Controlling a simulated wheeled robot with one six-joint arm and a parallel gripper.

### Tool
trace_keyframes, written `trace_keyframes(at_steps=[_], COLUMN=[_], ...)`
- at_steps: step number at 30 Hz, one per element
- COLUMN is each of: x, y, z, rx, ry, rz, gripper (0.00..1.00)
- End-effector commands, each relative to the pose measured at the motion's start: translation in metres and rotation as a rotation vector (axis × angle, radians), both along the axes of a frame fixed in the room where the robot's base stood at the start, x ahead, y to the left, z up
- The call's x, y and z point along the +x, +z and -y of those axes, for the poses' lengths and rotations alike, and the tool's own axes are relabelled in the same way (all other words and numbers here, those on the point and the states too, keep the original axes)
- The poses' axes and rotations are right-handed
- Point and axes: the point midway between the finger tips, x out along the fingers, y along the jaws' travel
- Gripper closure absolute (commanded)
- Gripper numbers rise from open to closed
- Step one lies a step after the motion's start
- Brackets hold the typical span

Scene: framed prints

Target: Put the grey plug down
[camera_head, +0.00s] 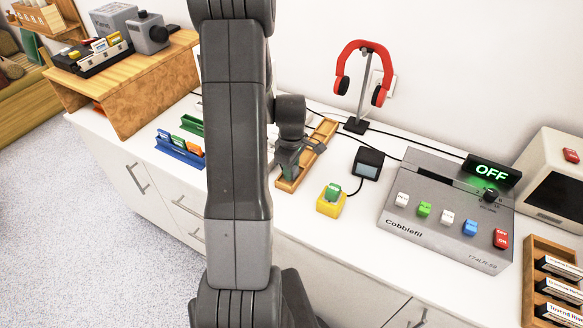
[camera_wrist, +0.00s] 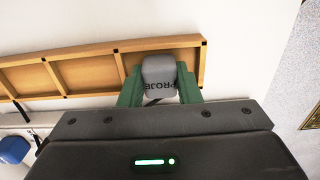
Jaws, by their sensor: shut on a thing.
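The plug cannot be made out there. In the wrist view the plug overlaps the divided wooden tray (camera_wrist: 85,71). I cannot tell whether it touches the tray.
A yellow block with a green top (camera_head: 331,200), a small dark-screened box (camera_head: 368,163) and a grey switch console (camera_head: 447,215) stand to the right. Red headphones (camera_head: 365,65) hang behind. Blue (camera_head: 180,152) and green (camera_head: 192,124) racks are left. Dark cables cross the white counter.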

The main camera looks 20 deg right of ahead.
Motion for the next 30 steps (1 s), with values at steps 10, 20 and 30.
trace_keyframes(at_steps=[10, 20, 30], x=[0.000, 0.001, 0.001], y=[-0.002, 0.029, 0.097], z=[0.000, 0.001, 0.000], rx=[0.000, -0.002, -0.002], ry=[0.000, 0.000, 0.000], rz=[0.000, 0.006, 0.004], gripper=[0.61, 0.61, 0.61])
